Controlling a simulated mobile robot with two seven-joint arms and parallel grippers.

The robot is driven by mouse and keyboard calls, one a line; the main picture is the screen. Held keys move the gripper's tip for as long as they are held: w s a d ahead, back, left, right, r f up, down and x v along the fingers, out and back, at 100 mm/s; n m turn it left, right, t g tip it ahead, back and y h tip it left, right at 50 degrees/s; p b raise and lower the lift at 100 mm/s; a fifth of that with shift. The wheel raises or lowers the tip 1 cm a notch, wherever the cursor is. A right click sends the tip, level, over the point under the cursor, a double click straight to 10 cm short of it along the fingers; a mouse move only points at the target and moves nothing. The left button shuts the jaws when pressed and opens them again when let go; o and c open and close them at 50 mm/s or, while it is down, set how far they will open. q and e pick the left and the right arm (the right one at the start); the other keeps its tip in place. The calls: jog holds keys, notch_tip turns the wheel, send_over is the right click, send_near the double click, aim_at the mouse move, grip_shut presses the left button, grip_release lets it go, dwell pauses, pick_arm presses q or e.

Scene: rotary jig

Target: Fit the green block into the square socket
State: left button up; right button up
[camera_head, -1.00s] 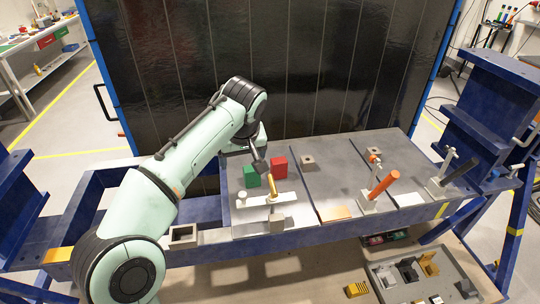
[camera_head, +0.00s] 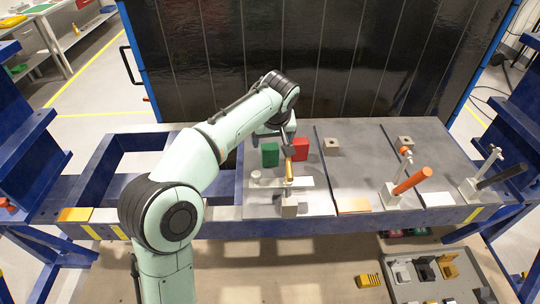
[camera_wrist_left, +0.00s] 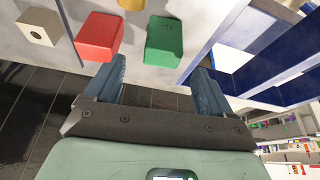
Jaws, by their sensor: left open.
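The green block (camera_head: 270,154) stands on the grey table beside the red block (camera_head: 300,149). In the left wrist view the green block (camera_wrist_left: 164,41) lies beyond my left fingertips, and the red block (camera_wrist_left: 99,36) is to its left. My left gripper (camera_wrist_left: 157,72) is open and empty, with its fingers apart and touching neither block. In the head view my left gripper (camera_head: 287,148) hangs by the blocks, partly hidden by its own wrist. I cannot make out the square socket now; my left arm covers part of the frame left of the table. My right gripper is not in view.
A clamp with a yellow handle (camera_head: 289,172) stands just in front of the blocks. Clamps with an orange handle (camera_head: 412,180) and a black handle (camera_head: 502,174) stand further right. A grey block with a hole (camera_head: 331,145) sits right of the red block. A dark panel (camera_head: 300,60) rises behind.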

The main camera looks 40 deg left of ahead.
aim_at(270, 146)
pick_arm(q)
jog(key=x, duration=0.4)
jog(key=shift+a+f, duration=0.15)
jog(key=shift+s, duration=0.1)
jog(key=c, duration=1.2)
jog(key=shift+c, duration=1)
